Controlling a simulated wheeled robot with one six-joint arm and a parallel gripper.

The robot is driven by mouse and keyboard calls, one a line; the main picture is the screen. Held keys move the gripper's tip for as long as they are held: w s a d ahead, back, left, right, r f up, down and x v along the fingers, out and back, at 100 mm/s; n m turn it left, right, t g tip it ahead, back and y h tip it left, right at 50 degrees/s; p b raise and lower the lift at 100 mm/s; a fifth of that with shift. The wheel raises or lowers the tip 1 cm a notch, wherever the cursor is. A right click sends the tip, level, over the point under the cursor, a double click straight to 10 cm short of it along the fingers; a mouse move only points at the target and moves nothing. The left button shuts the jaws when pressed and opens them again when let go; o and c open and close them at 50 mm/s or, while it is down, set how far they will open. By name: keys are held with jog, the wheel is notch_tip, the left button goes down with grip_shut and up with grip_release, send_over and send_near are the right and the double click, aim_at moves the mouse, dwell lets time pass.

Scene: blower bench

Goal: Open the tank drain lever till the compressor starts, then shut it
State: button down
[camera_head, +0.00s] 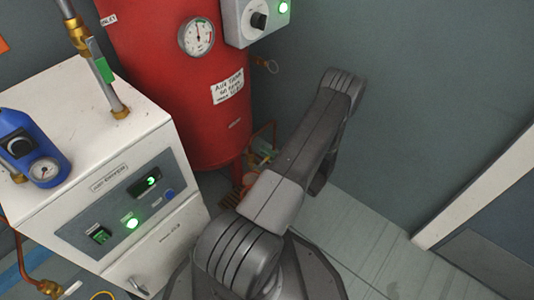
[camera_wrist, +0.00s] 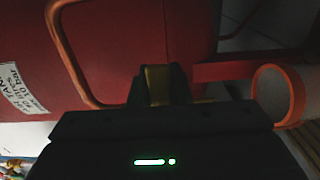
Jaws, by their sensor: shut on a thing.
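The red air tank (camera_head: 195,95) stands at the back centre, and its curved wall fills the top left of the wrist view (camera_wrist: 150,35). In the wrist view my gripper (camera_wrist: 158,80) is shut on a dull brass-yellow piece (camera_wrist: 158,88), which looks like the drain lever. Its valve body and exact angle are hidden by the fingers and the dark gripper body. In the head view small brass drain fittings (camera_head: 264,156) show low beside the tank, partly behind my arm; my gripper is hidden there. The pressure gauge (camera_head: 197,37) is on the tank; its reading is too small to tell.
A control box (camera_head: 258,20) with a black knob and lit green lamp is above right of the tank. A white dryer cabinet (camera_head: 128,180) with green lights stands left. A copper pipe (camera_wrist: 70,65) and an orange ring (camera_wrist: 279,94) flank my gripper. Floor is clear at right.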

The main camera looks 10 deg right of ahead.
jog(key=c, duration=1.3)
grip_release()
jog(key=shift+c, duration=0.2)
jog(key=p+v, duration=0.3)
jog(key=v, duration=1)
jog(key=shift+s+d, duration=0.25)
jog(key=shift+s, duration=0.05)
jog(key=shift+w, duration=0.1)
jog(key=b+x, duration=0.3)
jog(key=x, duration=1)
jog(key=shift+w+a, duration=0.25)
